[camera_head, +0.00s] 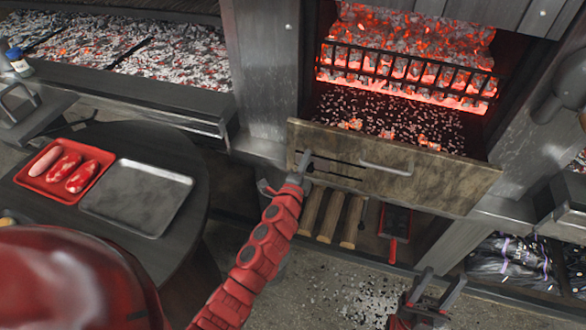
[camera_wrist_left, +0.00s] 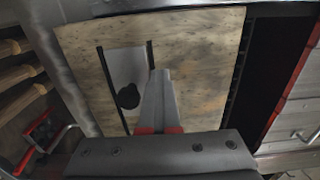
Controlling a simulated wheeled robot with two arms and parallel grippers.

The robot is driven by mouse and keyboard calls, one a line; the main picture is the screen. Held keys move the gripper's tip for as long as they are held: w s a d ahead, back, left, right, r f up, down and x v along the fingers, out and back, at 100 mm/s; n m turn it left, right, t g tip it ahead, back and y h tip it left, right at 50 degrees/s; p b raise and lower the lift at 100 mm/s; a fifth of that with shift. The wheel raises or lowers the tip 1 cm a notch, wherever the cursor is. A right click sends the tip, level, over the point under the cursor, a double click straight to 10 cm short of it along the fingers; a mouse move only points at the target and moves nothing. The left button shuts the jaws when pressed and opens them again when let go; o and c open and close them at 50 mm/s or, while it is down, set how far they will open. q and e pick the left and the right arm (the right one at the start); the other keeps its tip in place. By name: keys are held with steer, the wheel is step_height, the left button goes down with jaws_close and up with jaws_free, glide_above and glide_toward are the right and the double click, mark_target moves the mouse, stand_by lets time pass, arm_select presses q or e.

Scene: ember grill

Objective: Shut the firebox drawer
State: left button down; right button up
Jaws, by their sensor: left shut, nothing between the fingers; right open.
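The firebox drawer stands pulled out below the fire, its mottled brown front (camera_head: 430,178) tilted in the picture and a pale bar handle (camera_head: 385,168) near its middle. Ash and glowing embers show behind the front. My left gripper (camera_head: 304,160) is shut and empty at the left part of the front; I cannot tell whether it touches. In the left wrist view the drawer front (camera_wrist_left: 205,60) fills the middle, and the shut fingers (camera_wrist_left: 157,88) point at it, beside two dark bars.
Above the drawer, a black grate (camera_head: 405,70) holds glowing coals. Split logs (camera_head: 330,215) and a red-handled tool (camera_head: 394,225) lie beneath it. At left, a round dark table (camera_head: 190,150) bears a red tray (camera_head: 32,181) of sausages and meat and an empty metal tray (camera_head: 137,195).

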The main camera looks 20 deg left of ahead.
arm_select(q)
steer(key=w+b, duration=0.4)
steer(key=w, duration=0.8)
steer(key=shift+w+d, duration=0.1)
steer(key=shift+w, duration=0.2)
steer(key=shift+w+r+b, duration=0.1)
steer(key=shift+w+b, duration=0.35)
steer(key=shift+w, duration=0.2)
steer(key=shift+r, duration=0.25)
steer(key=shift+r, duration=0.15)
